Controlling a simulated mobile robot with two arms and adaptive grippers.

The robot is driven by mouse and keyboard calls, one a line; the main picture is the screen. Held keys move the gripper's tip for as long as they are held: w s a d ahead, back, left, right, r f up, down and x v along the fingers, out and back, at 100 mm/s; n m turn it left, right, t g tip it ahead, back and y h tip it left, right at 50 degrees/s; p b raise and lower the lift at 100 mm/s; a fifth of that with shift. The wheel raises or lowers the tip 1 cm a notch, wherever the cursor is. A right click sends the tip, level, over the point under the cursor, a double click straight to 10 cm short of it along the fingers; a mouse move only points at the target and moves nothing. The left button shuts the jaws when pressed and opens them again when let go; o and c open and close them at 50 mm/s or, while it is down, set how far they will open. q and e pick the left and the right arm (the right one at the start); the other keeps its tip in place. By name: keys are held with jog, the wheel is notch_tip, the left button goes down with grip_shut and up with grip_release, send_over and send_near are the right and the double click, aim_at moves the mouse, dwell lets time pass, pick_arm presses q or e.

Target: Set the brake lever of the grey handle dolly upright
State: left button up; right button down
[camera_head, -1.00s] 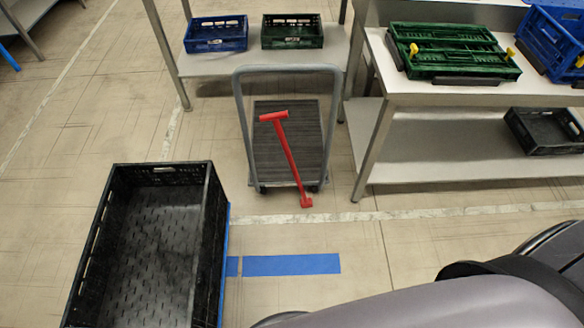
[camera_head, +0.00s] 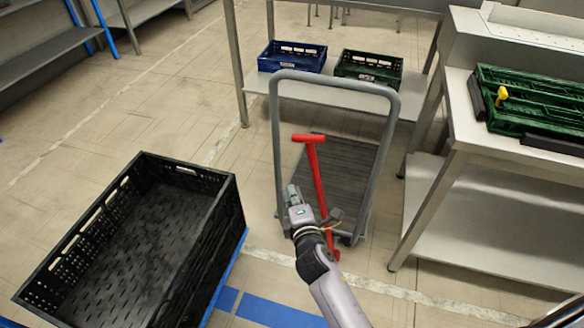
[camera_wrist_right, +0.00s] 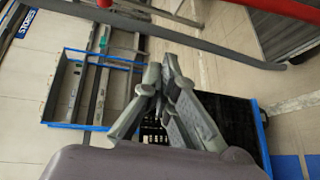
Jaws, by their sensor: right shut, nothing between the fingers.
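The grey handle dolly (camera_head: 389,140) stands on the floor at the centre of the head view, with a dark ribbed deck and a tall grey hoop handle. Its red brake lever (camera_head: 317,178) slants, with the crossbar end up and to the left and the foot near the dolly's front edge. My right gripper (camera_head: 293,188) is shut and empty, just left of the lever's middle in the picture. My right wrist hides part of the lower lever; contact cannot be told. My left gripper is out of view.
A large empty black crate (camera_head: 228,210) stands left of the dolly. A shelf behind holds a blue crate (camera_head: 292,58) and a green crate (camera_head: 368,68). A metal table (camera_head: 460,130) with green crates stands close on the right. Floor is clear between crate and dolly.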

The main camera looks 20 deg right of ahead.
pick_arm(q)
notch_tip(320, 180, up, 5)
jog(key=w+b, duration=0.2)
pick_arm(e)
jog(key=w+r+t, duration=0.1)
jog(key=w+r, duration=0.1)
jog(key=w, duration=0.9)
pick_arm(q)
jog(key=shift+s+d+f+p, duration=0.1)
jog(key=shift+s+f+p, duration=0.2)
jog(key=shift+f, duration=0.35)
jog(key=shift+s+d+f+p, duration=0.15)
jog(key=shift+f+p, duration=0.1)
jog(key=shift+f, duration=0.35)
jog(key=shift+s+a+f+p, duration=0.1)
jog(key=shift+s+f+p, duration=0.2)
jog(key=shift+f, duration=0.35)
pick_arm(e)
jog(key=shift+n, duration=0.4)
jog(key=shift+s+d+r, duration=0.2)
jog(key=shift+s+d, duration=0.1)
jog(key=shift+d, duration=0.45)
jog(key=shift+s+d+r, duration=0.25)
jog(key=shift+d, duration=0.45)
jog(key=shift+s+d+r, duration=0.2)
jog(key=shift+s+d, duration=0.1)
jog(key=shift+d, duration=0.45)
